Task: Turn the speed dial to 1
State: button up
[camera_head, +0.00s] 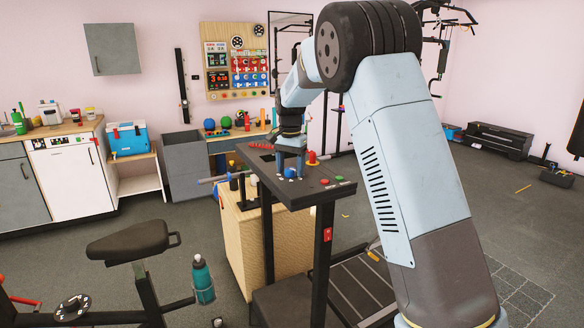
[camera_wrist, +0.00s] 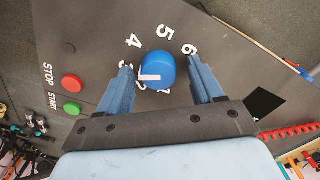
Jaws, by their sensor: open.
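The speed dial (camera_wrist: 160,64) is a round blue knob with a white pointer mark, set on a dark console (camera_wrist: 95,40). White numbers ring it; 4, 5 and 6 show clearly, while 1, 2 and 3 are partly hidden. The pointer mark extends left from the dial's middle, roughly toward 2 or 3. My gripper (camera_wrist: 161,68) is open, with one blue finger on each side of the dial and gaps visible between. In the head view, the dial (camera_head: 290,173) sits on the console top below my gripper (camera_head: 291,148).
A red STOP button (camera_wrist: 72,83) and a green START button (camera_wrist: 72,108) lie left of the dial in the wrist view. A red coiled thing (camera_wrist: 290,133) is at the right. An exercise bike seat (camera_head: 128,240) stands at the front left.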

jog(key=shift+c, duration=0.4)
jog(key=c, duration=0.9)
jog(key=shift+d, duration=0.15)
jog(key=shift+c, duration=0.4)
